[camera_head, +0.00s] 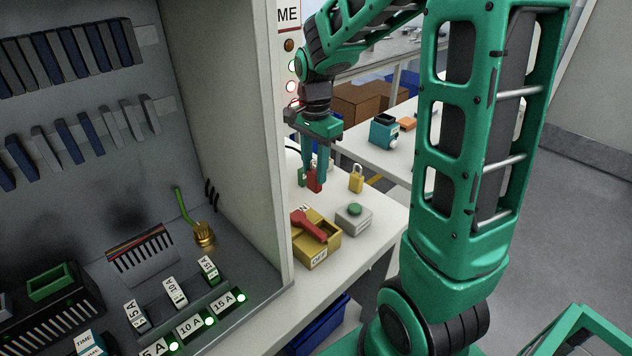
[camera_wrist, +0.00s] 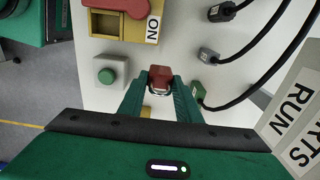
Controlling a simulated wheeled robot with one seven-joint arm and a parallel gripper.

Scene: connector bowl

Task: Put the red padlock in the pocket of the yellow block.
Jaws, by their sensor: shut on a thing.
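The red padlock (camera_head: 314,183) is between the fingertips of my gripper (camera_head: 315,174), which is shut on it, above or at the white bench top; I cannot tell if it touches the bench. In the wrist view the red padlock (camera_wrist: 160,76) shows between the green fingertips (camera_wrist: 160,88), its shackle toward my gripper. The yellow block (camera_head: 318,259) stands on the bench nearer the head camera, with a red lever (camera_head: 309,226) on top and a recess beside it. The yellow block (camera_wrist: 135,28) also shows at the top of the wrist view, apart from my gripper.
A grey box with a green button (camera_head: 354,217) and a brass padlock (camera_head: 356,179) stand close by. Black cables with plugs (camera_wrist: 209,54) lie right in the wrist view. An electrical cabinet wall (camera_head: 235,130) rises left of the bench.

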